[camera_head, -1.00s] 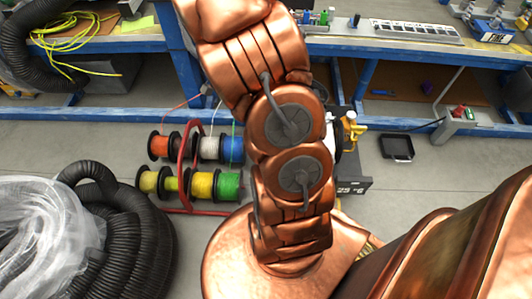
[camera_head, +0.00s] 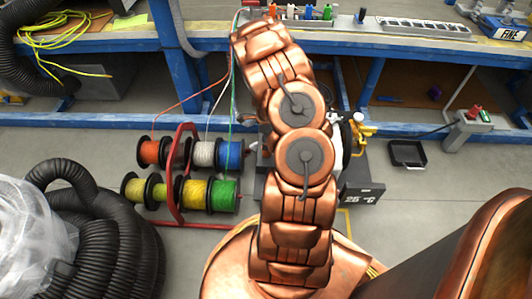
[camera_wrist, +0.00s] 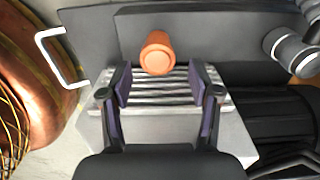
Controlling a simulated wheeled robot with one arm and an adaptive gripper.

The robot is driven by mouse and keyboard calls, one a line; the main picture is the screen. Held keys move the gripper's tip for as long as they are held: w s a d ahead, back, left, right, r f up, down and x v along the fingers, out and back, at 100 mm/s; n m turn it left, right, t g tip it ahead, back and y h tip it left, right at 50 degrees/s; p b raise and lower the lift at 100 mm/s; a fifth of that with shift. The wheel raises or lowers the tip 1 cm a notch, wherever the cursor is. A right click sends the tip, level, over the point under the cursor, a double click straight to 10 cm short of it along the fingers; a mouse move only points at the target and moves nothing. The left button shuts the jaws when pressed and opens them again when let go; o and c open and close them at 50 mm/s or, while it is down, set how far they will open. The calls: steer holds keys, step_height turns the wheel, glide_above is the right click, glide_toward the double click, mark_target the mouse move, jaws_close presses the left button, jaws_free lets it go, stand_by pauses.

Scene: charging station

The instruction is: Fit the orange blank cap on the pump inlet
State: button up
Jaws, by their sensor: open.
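The orange cap (camera_wrist: 157,52) shows in the wrist view as a short round piece against a dark grey panel (camera_wrist: 205,38), just beyond the fingertips. My gripper (camera_wrist: 163,85) is open and empty, with one finger on each side of a ribbed light-grey block (camera_wrist: 165,92). The cap lies ahead of the gap between the fingers and touches neither. A grey metal pipe end (camera_wrist: 290,50) is at the upper right; I cannot tell if it is the pump inlet. In the head view my arm hides the cap and gripper; part of a dark unit (camera_head: 360,192) reading "25 °C" shows.
A red rack with cable spools (camera_head: 188,172) stands left of my arm. Black corrugated hose (camera_head: 105,235) lies at lower left. A blue-framed workbench (camera_head: 400,45) spans the back. A black tray (camera_head: 407,153) sits on the floor at right. A white handle (camera_wrist: 62,57) is near my gripper's left.

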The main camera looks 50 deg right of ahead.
steer(key=f+b, duration=0.1)
steer(key=f, duration=0.2)
steer(key=f+b, duration=0.1)
steer(key=f, duration=0.2)
steer(key=shift+s+a+f+b, duration=0.1)
steer(key=shift+s+f+b, duration=0.15)
steer(key=shift+b, duration=0.1)
steer(key=shift+r, duration=0.1)
steer(key=c, duration=1.1)
